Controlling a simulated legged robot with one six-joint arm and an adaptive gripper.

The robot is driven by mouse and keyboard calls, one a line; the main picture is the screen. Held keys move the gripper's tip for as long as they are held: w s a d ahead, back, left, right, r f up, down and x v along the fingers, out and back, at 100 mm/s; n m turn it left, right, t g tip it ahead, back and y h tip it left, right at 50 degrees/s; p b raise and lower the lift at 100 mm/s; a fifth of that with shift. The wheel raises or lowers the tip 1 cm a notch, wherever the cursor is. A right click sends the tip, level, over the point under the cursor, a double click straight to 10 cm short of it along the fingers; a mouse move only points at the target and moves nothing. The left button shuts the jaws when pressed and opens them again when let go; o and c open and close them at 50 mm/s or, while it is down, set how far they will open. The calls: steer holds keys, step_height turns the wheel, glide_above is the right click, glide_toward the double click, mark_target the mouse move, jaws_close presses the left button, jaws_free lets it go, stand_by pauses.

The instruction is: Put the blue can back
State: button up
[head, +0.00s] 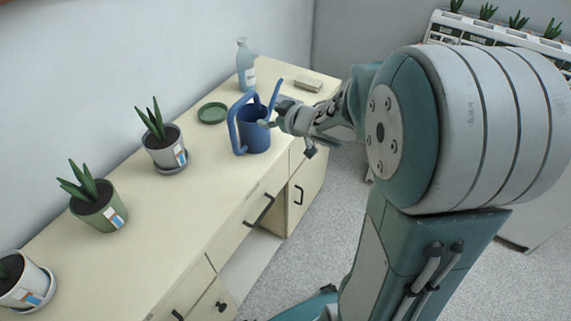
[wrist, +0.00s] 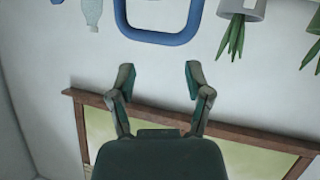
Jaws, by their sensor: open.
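The blue can (head: 254,138), a watering can with a large loop handle and a long spout, stands upright on the cream desk in the head view. In the wrist view part of it shows as a blue loop (wrist: 158,39) at the top edge, beyond the fingertips. My gripper (wrist: 160,70) is open there, with nothing between its fingers. In the head view my gripper (head: 275,117) is at the can's right side, by the spout. Whether it touches the can is unclear. An empty green saucer (head: 212,113) lies left of the can.
Potted plants (head: 165,147) and (head: 98,205) line the desk (head: 185,215) at left. A white shelf unit with plants (head: 490,35) stands at the upper right.

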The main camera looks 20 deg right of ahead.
steer(key=s+d+r+m+g+h, duration=0.1)
steer(key=s+d+r+m+h, duration=0.2)
steer(key=s+r+m+h, duration=0.35)
steer(key=s+a+g+y, duration=0.1)
steer(key=s+a, duration=0.3)
steer(key=s, duration=0.5)
steer(key=s+a+g+y, duration=0.1)
steer(key=s+a+g, duration=0.3)
steer(key=s, duration=0.6)
steer(key=shift+f+g, duration=0.25)
steer(key=shift+g, duration=0.05)
